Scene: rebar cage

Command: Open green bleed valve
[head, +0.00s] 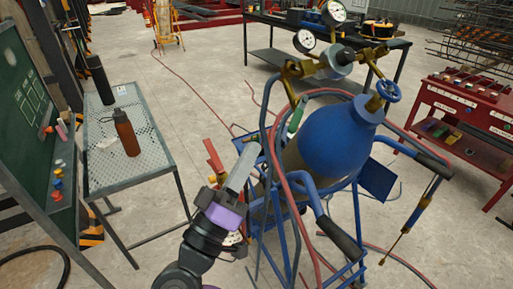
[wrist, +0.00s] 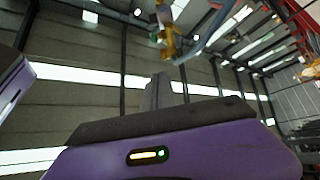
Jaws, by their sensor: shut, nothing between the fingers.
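The green bleed valve handle (head: 297,114) shows in the head view as a slim green lever below the brass fittings, at the left of the blue gas cylinder (head: 338,138). My gripper (head: 252,152) is shut and empty, pointing up, below and left of the green handle and apart from it. In the wrist view its grey fingers (wrist: 165,88) rise behind the purple housing. A brass fitting (wrist: 166,38) hangs above them there.
A blue handwheel (head: 388,91) and gauges (head: 304,41) top the cylinder. Red hoses (head: 284,170) and the blue cart frame (head: 271,215) stand close right of my gripper. A mesh table (head: 108,158) with an orange bottle (head: 126,133) is left.

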